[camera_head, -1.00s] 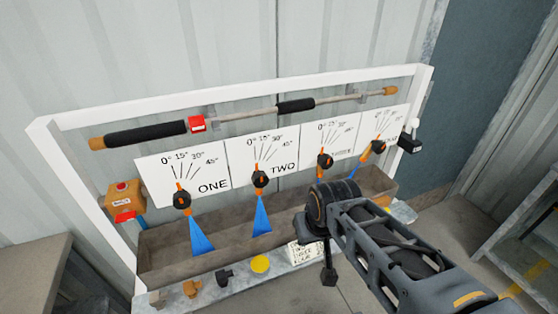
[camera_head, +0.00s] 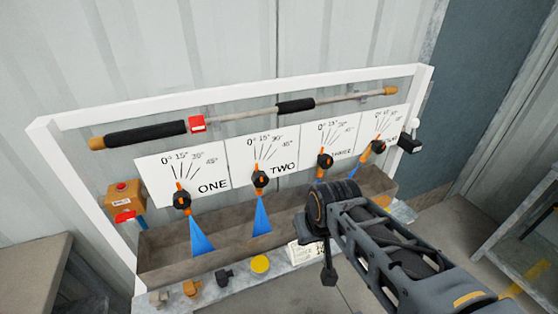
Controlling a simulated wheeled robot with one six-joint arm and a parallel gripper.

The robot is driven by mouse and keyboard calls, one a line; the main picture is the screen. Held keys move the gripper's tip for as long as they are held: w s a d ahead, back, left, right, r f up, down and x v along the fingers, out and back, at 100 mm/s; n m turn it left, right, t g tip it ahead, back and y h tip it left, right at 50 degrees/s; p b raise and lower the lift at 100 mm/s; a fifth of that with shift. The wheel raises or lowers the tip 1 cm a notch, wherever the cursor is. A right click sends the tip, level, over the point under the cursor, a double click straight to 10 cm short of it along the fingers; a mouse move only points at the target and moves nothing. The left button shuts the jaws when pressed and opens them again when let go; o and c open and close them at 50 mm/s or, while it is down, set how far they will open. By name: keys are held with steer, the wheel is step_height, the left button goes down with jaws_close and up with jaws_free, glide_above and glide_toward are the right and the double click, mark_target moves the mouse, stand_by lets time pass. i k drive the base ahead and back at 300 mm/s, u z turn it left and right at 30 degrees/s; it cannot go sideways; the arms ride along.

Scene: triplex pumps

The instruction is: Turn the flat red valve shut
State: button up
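Two flat red parts show. One is a red square piece (camera_head: 197,124) on the long horizontal pipe (camera_head: 240,116), beside a black foam sleeve. The other is a red piece (camera_head: 124,216) low on the orange box (camera_head: 126,196) at the left end of the white frame. I cannot tell for sure which is the valve, or its exact handle position. My arm comes in from the lower right. My gripper (camera_head: 328,274) hangs below the arm's end, in front of the trough's right half and apart from both red parts. Its fingers are too small and dark to read.
Orange-black nozzles hang before angle boards (camera_head: 186,173); blue fans (camera_head: 201,238) spray from ONE and TWO. A trough (camera_head: 165,250) runs below. Small fittings and a yellow disc (camera_head: 260,264) lie on the front ledge. A bench (camera_head: 30,270) stands left, a shelf (camera_head: 525,245) right.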

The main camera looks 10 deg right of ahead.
mark_target(127, 215)
steer(key=u, duration=2.35)
